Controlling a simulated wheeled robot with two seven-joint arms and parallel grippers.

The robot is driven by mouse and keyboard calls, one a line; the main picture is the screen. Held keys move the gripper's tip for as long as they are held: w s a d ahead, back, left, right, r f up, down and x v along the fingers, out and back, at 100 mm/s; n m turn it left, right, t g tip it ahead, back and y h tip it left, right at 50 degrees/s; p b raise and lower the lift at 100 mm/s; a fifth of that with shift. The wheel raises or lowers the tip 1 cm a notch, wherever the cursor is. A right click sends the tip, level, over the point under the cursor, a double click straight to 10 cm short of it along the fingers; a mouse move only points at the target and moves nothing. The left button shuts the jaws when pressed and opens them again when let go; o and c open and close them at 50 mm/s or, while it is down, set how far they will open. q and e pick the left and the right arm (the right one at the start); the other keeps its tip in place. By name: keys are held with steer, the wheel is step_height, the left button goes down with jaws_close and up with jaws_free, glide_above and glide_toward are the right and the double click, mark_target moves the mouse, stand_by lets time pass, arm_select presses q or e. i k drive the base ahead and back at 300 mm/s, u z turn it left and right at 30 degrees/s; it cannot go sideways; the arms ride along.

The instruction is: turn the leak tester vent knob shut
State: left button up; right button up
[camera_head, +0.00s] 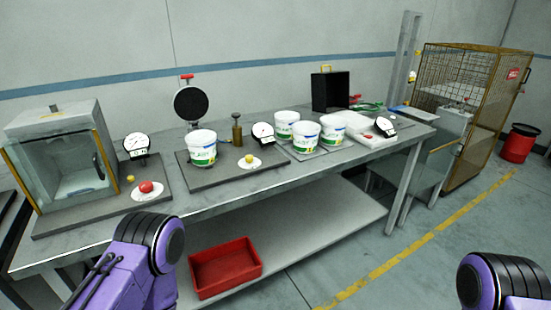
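At the left end of the bench a clear-walled chamber (62,160) with yellow edges stands on a dark plate, which looks like the leak tester. A dial gauge (136,143) stands beside it. In front of the gauge are a small yellow knob (130,178) and a red knob (146,187) over a white disc. I cannot tell which is the vent knob, or whether it is open or shut. Purple links of my two arms show at the bottom left and bottom right. Both grippers are out of view, and nothing of mine touches the tester.
The middle plate holds a white tub (202,147), a brass-coloured post (237,133), another gauge (263,132) and a yellow knob (249,159). Several tubs stand further right. A red tray (226,268) is on the lower shelf (308,227). A wire cage (465,95) stands at the right.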

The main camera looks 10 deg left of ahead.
mark_target(249, 158)
steer(key=z, duration=1.55)
steer(key=i, duration=1.1)
steer(key=u, duration=1.95)
